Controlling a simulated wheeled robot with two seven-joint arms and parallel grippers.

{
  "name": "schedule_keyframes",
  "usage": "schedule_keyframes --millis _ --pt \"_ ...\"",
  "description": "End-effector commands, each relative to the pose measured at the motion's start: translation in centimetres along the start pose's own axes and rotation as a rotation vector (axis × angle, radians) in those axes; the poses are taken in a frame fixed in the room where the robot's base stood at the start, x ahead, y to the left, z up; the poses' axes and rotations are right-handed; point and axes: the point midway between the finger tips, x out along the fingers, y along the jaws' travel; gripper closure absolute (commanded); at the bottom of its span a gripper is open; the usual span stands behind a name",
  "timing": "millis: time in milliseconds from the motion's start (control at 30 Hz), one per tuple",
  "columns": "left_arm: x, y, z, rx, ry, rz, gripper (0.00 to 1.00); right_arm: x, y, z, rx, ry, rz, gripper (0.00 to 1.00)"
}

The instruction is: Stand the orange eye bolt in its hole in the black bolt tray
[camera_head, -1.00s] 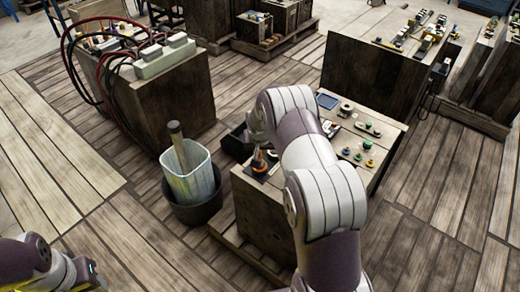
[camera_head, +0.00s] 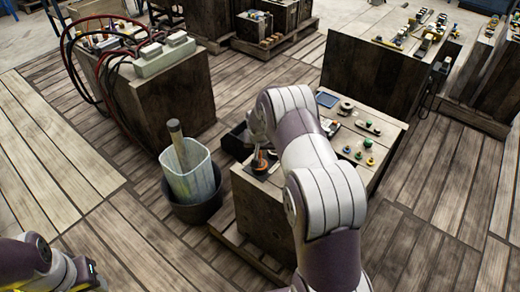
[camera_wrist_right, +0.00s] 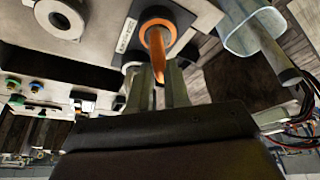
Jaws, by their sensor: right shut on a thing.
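The orange eye bolt (camera_wrist_right: 157,42) is between the fingertips of my right gripper (camera_wrist_right: 160,82) in the right wrist view, with its ring facing the camera. The gripper is shut on it. In the head view the bolt shows as a small orange spot (camera_head: 257,161) over the black bolt tray (camera_head: 260,172), at the left end of the wooden block top. My right arm hides most of the gripper there. I cannot tell whether the bolt's lower end is in a hole. My left gripper (camera_head: 88,272) is partly in view at the lower left; its jaws are unclear.
The wooden block (camera_head: 262,215) also bears several small coloured knobs and parts, and a blue pad (camera_head: 327,100). A dark bin (camera_head: 236,140) stands behind its left end. A bucket (camera_head: 197,208) with a pale container (camera_head: 190,170) stands on the floor to the left.

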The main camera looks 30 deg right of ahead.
Motion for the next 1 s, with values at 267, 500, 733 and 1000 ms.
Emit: schedule_keyframes --millis 267,500,733,1000 --pt "0.1 0.0 0.0 0.000 0.000 0.000 0.57 0.0 0.0 -0.1 0.000 0.002 -0.001 1.00" --pt "0.1 0.0 0.0 0.000 0.000 0.000 0.57 0.1 0.0 0.0 0.000 0.001 0.000 0.53" --pt "0.0 0.0 0.0 0.000 0.000 0.000 0.57 -0.8 0.0 0.0 0.000 0.001 0.000 0.53" --pt "-0.3 0.0 0.0 0.000 0.000 0.000 0.57 -7.7 0.0 -0.1 0.001 0.005 -0.001 0.53"
